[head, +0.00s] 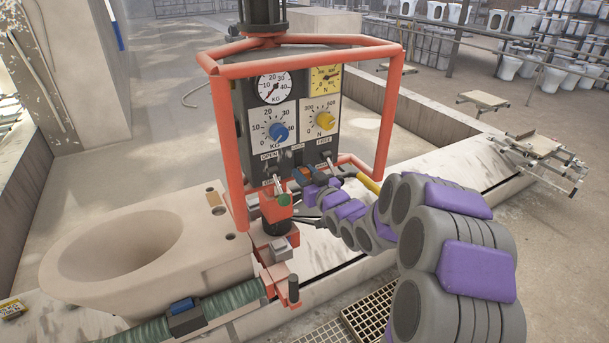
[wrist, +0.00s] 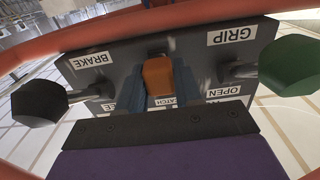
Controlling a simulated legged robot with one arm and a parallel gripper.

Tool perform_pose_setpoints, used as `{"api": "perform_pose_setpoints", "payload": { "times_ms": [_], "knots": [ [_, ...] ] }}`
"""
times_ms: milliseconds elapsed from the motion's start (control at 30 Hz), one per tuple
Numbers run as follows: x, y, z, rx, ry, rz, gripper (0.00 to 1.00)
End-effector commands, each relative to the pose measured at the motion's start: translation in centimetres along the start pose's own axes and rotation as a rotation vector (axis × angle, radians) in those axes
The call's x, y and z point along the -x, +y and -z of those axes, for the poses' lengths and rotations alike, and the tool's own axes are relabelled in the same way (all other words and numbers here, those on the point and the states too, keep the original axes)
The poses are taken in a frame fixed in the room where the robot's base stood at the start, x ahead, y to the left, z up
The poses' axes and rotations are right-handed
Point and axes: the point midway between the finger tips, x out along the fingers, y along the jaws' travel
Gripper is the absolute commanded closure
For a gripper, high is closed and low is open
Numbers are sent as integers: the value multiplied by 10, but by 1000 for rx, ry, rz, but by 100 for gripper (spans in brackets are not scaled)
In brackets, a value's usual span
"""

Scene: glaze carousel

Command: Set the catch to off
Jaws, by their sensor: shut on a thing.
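The catch is an orange switch piece (wrist: 158,76) on the dark control panel, between the BRAKE and GRIP labels. My gripper (wrist: 160,92) has a blue jaw on each side of it and is shut on it. A label reading partly as CATCH lies below it in the wrist view, mostly covered by my jaws. The wrist view shows the panel upside down. In the head view my gripper (head: 305,177) is at the lower front of the control box (head: 330,148), and the catch's setting cannot be made out.
A black-knobbed lever (wrist: 40,103) and a green-knobbed lever (wrist: 292,66) flank my gripper. A red tube frame (head: 226,150) surrounds the box. Above are a blue dial (head: 279,132) and a yellow dial (head: 324,121). A pale ceramic bowl (head: 190,262) stands at left.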

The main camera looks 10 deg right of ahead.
Motion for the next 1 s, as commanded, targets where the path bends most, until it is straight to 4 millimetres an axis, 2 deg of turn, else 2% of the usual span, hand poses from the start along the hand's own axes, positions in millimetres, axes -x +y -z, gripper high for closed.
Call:
{"api": "perform_pose_setpoints", "payload": {
  "times_ms": [233,500,800,833,1000],
  "knots": [
    [-1,-2,4,2,0,2,100],
    [-1,-4,45,4,3,4,100],
    [-1,-4,47,5,6,4,100],
    [-1,-4,47,5,6,4,63],
    [0,-4,46,3,4,3,47]
  ]
}}
